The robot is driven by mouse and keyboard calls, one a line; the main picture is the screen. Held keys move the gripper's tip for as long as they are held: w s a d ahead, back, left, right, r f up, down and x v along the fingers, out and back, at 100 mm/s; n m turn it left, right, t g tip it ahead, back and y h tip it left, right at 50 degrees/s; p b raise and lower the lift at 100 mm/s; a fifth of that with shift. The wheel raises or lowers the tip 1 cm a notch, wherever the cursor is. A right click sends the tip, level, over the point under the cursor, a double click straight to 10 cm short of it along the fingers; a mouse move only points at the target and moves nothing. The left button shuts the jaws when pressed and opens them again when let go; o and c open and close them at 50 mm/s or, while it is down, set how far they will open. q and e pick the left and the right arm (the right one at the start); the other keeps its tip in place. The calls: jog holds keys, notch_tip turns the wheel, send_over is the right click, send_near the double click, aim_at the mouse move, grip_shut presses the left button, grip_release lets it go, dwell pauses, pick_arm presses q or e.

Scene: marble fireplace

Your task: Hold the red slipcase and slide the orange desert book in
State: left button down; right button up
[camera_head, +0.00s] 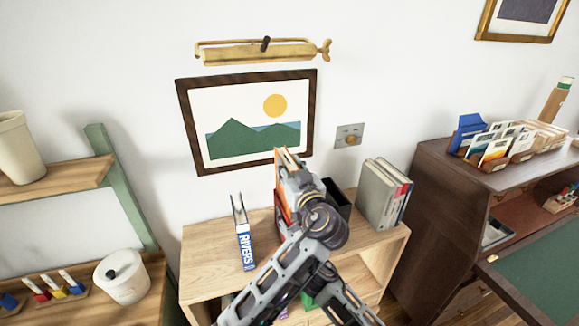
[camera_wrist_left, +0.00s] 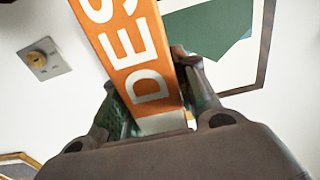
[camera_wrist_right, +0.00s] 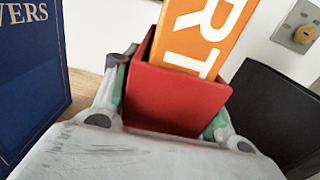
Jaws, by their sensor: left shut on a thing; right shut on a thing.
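The orange desert book (camera_wrist_left: 130,45) is upright in my left gripper (camera_wrist_left: 153,88), which is shut on it; white letters run along its spine. In the head view a strip of the book (camera_head: 280,187) shows beside the left gripper (camera_head: 298,187). The red slipcase (camera_wrist_right: 175,100) stands open side up between the fingers of my right gripper (camera_wrist_right: 170,97), which is shut on it. In the right wrist view the book's lower end is inside the slipcase mouth; how deep is hidden by the front wall. My arms hide most of the slipcase in the head view.
A blue RIVERS book in its case (camera_head: 245,247) stands left on the wooden shelf unit (camera_head: 205,258). A black open box (camera_head: 340,205) is close on the right, then grey books (camera_head: 378,195). The wall with a framed picture (camera_head: 247,125) is behind.

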pick_arm(q)
jog(key=shift+f, duration=0.45)
jog(key=c, duration=1)
grip_release()
jog(key=shift+f, duration=0.25)
pick_arm(e)
jog(key=shift+r, duration=0.1)
